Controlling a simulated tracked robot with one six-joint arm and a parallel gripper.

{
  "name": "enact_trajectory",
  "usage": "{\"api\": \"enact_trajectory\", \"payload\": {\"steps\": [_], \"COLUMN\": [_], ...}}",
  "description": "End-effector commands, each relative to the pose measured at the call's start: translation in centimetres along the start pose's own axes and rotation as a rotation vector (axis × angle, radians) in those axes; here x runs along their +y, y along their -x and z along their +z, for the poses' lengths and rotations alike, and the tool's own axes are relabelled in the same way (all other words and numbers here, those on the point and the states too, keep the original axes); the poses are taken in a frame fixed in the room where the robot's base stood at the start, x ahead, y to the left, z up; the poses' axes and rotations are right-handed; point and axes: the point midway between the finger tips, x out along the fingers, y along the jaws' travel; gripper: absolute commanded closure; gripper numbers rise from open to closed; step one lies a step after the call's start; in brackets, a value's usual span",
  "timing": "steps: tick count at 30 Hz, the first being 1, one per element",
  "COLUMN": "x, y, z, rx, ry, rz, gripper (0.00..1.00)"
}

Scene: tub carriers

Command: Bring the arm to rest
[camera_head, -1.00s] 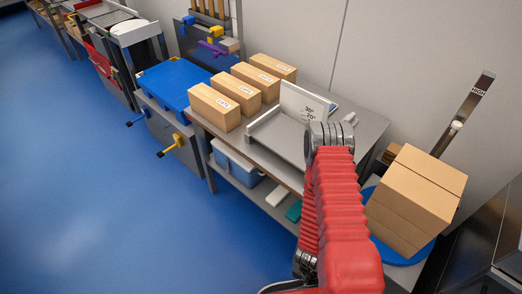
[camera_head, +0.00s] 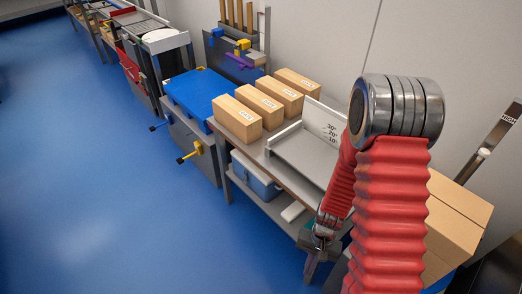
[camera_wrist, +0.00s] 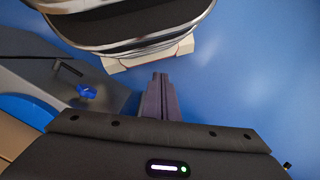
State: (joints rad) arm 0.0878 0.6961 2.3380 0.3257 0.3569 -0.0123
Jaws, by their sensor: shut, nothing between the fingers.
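My gripper (camera_head: 311,268) hangs low in the head view, in front of the workbench's lower shelf and over the blue floor. Its two dark fingers (camera_wrist: 161,97) are together in the wrist view, with nothing between them. My red-sleeved arm is folded, with its metal elbow joint high at the right of the head view. The arm hides part of the bench and of the cardboard boxes.
Several labelled wooden blocks (camera_head: 260,107) stand on the bench beside a white angled fixture (camera_head: 297,151). A blue bin (camera_head: 255,178) sits on the lower shelf. Cardboard boxes (camera_head: 457,215) stand at the right. The blue floor (camera_head: 95,185) at the left is open.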

Motion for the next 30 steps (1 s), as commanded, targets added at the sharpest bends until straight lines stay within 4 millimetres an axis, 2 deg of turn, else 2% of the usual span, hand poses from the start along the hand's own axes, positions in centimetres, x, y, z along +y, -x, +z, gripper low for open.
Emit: {"api": "enact_trajectory", "payload": {"steps": [1, 12, 30], "x": [-0.3, -1.3, -1.1], "y": [1.3, 9.3, 20.9], "z": [0.0, 1.6, 5.4], "rx": [0.007, 0.033, 0.145], "ry": [0.016, 0.122, 0.263], "rz": [-0.004, -0.012, 0.014], "gripper": [1.00, 1.00, 1.00]}}
